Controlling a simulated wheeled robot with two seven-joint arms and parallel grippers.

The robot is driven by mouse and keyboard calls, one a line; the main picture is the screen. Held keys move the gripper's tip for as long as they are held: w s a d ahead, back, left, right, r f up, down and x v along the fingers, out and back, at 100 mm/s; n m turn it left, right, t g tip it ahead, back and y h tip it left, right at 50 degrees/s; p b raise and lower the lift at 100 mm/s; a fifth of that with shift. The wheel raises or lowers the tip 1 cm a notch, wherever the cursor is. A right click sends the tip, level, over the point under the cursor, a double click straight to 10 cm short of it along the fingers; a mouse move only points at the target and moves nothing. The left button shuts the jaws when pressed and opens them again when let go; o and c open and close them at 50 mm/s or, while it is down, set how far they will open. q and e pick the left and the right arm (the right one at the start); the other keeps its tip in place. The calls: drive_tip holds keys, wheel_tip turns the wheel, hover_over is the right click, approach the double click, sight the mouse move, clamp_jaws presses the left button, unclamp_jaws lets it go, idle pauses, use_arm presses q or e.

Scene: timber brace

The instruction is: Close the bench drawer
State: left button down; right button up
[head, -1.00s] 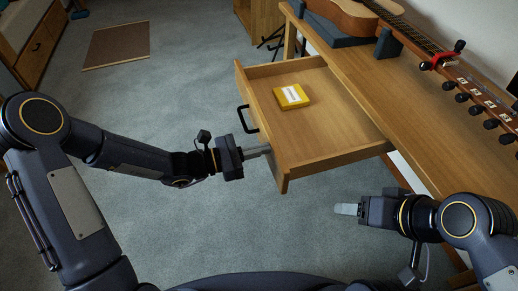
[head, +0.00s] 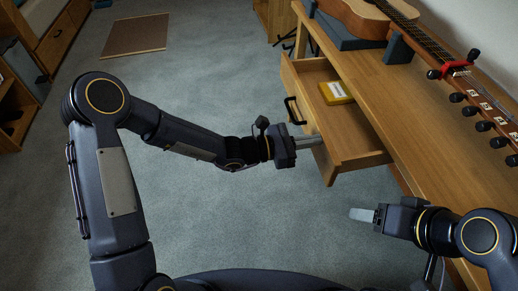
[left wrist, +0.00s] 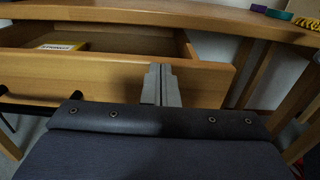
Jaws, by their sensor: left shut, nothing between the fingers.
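The bench drawer (head: 348,136) stands partly open under the wooden bench (head: 425,115), with a yellow box (head: 336,93) lying inside near the back. Its black handle (head: 294,110) is on the front panel. My left gripper (head: 318,141) is shut and empty, its fingertips at the drawer front beside the handle, toward the near end. In the left wrist view the shut fingers (left wrist: 160,84) overlap the drawer front (left wrist: 95,76); contact looks likely but is hard to confirm. My right gripper (head: 352,213) is low in front of the bench, apart from the drawer; its fingers look closed together.
A guitar (head: 370,18) rests on a dark stand on the bench top, its neck running toward the near right. A brown mat (head: 136,35) lies on the grey carpet. Wooden furniture stands at the far left. The carpet in front of the drawer is clear.

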use_arm(q)
drive_tip(key=b, duration=0.2)
hover_over(347, 149)
drive_tip(key=shift+s, duration=0.1)
drive_tip(key=shift+d+r, duration=0.1)
drive_tip(key=shift+r, duration=0.1)
drive_tip(key=shift+p, duration=0.3)
